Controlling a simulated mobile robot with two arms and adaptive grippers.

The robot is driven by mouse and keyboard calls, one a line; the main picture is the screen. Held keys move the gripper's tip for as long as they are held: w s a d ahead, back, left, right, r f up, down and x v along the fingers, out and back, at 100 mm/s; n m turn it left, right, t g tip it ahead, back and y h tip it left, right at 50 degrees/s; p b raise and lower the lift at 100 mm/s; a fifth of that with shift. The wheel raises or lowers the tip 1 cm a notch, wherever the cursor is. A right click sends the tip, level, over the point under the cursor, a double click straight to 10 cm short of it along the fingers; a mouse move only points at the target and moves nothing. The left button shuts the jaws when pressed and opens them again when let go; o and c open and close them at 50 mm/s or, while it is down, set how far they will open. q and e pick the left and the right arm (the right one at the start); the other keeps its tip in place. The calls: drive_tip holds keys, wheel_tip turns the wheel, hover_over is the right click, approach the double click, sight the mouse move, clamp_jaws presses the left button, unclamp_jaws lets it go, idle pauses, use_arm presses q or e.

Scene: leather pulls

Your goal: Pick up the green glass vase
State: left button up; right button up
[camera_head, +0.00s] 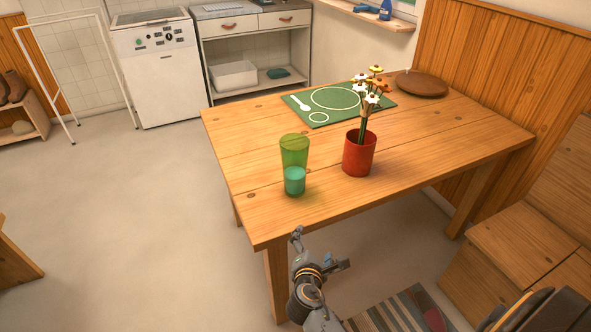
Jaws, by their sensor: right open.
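The green glass vase (294,152) stands upright near the front left edge of the wooden table (245,206). It is see-through, yellow-green above and teal in its lower part. My right gripper (318,249) is in front of the table's near edge, below the vase in the picture and apart from it. Its fingers are spread and nothing shows between them. My left gripper is not in view.
A red pot (359,157) with white and orange flowers stands close to the right of the vase. A green placemat (381,99) and a round brown board (422,84) lie farther back. A bench (520,235) is at the right. The table's left part is clear.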

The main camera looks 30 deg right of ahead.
sight(296, 179)
drive_tip(key=w+r+n+t, duration=0.1)
drive_tip(key=w+r+n, duration=0.1)
drive_tip(key=r+n, duration=0.1)
drive_tip(key=w+a+r+n+t, duration=0.1)
drive_tip(key=w+r+n, duration=0.1)
drive_tip(key=r+n, duration=0.1)
drive_tip(key=w+a+r+n+t+h, duration=0.1)
drive_tip(key=w+r+n, duration=0.1)
drive_tip(key=r, duration=0.2)
drive_tip(key=shift+w+a+n+t, duration=0.15)
drive_tip(key=shift+w+n+t, duration=0.2)
drive_tip(key=shift+n+t, duration=0.05)
drive_tip(key=shift+n, duration=0.3)
drive_tip(key=x, duration=0.8)
drive_tip(key=shift+w+a+r, duration=0.1)
drive_tip(key=shift+a+r, duration=0.05)
drive_tip(key=shift+r, duration=0.2)
drive_tip(key=shift+w+d, duration=0.2)
drive_tip(key=shift+w, duration=0.25)
drive_tip(key=x, duration=0.5)
drive_tip(key=shift+w+a+f+b, duration=0.15)
drive_tip(key=shift+a+b, duration=0.15)
drive_tip(key=shift+b, duration=0.05)
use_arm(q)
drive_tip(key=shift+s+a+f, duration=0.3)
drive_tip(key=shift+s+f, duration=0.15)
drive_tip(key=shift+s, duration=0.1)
